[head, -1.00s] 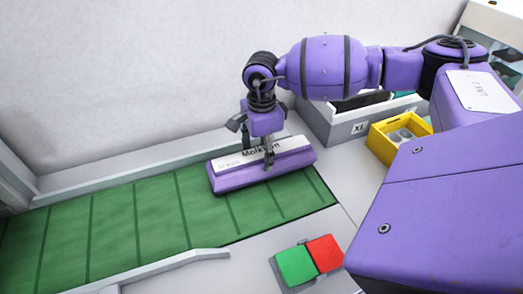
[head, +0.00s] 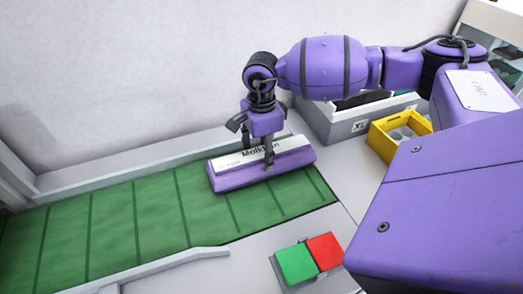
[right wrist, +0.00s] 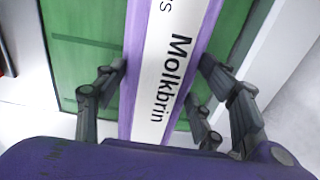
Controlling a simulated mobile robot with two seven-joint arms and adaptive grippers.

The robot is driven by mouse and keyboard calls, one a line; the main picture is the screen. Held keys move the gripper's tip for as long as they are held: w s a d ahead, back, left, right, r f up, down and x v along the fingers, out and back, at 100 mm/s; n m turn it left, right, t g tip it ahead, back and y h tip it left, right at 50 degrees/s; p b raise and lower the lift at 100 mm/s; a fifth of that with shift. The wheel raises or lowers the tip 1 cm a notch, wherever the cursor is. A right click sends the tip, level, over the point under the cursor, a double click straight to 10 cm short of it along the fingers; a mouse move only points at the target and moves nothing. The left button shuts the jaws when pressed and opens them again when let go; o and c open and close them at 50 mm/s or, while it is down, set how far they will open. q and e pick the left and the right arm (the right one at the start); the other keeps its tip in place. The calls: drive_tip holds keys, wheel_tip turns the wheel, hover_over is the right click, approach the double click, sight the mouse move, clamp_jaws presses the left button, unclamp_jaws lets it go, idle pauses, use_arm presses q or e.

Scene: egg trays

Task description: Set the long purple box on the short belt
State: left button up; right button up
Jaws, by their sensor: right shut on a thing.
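The long purple box (head: 235,178) has a white top label reading "Molkbrin". In the right wrist view the box (right wrist: 126,104) runs between the fingers of the gripper (right wrist: 165,95), with the belt (right wrist: 82,62) beneath. My left gripper is not in view.
A green button (head: 296,264) and a red button (head: 325,251) sit in front of the belt. A grey rail (head: 150,268) edges the belt's near side. The belt's left part is clear.

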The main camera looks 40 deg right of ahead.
drive_tip(key=o, duration=2)
drive_tip(key=shift+r, duration=0.1)
drive_tip(key=shift+c, duration=0.2)
drive_tip(key=shift+o, duration=0.3)
wheel_tip(320, 180, up, 12)
